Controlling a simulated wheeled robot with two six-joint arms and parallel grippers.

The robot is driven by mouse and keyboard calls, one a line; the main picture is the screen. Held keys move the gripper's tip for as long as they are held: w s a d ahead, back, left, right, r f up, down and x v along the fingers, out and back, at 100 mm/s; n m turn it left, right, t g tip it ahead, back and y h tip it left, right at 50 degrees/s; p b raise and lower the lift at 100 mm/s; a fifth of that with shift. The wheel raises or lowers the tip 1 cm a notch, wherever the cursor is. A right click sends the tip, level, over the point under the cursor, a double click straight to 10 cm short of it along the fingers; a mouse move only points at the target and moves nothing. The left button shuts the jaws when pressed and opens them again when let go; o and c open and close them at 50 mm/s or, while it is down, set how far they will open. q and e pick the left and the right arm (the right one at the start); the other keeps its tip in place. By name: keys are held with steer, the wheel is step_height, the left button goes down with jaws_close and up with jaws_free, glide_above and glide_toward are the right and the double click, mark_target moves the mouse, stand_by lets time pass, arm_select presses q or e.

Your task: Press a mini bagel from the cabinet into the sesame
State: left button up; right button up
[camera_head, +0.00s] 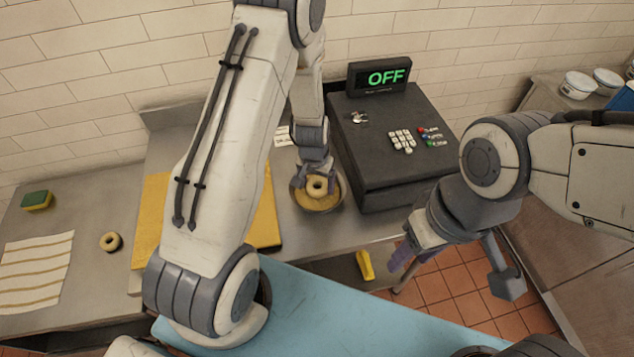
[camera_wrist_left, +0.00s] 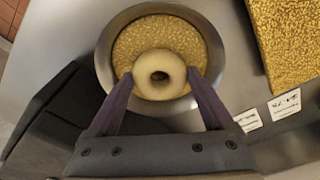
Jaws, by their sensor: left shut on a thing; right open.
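A pale mini bagel (camera_head: 317,187) is at the bowl of sesame, and my left gripper (camera_head: 317,181) is shut on it. In the left wrist view the bagel (camera_wrist_left: 159,76) lies between the two purple fingertips, over the lower middle of the sesame (camera_wrist_left: 150,40). The round metal bowl (camera_wrist_left: 104,62) surrounds the sesame; in the head view its rim (camera_head: 340,201) shows too. I cannot tell whether the bagel touches the sesame. My right gripper (camera_head: 405,262) is open and empty, low in front of the counter and apart from the bowl.
A black register reading OFF (camera_head: 380,77) stands right of the bowl. A sesame-coloured board (camera_head: 267,222) is partly hidden behind my left arm. A yellow object (camera_head: 365,265) shows below the counter edge.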

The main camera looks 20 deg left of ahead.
arm_select(q)
steer(key=shift+f+b, duration=0.4)
steer(key=shift+r, duration=0.15)
stand_by(0.9)
step_height(320, 180, up, 10)
steer(key=p, duration=0.9)
stand_by(0.4)
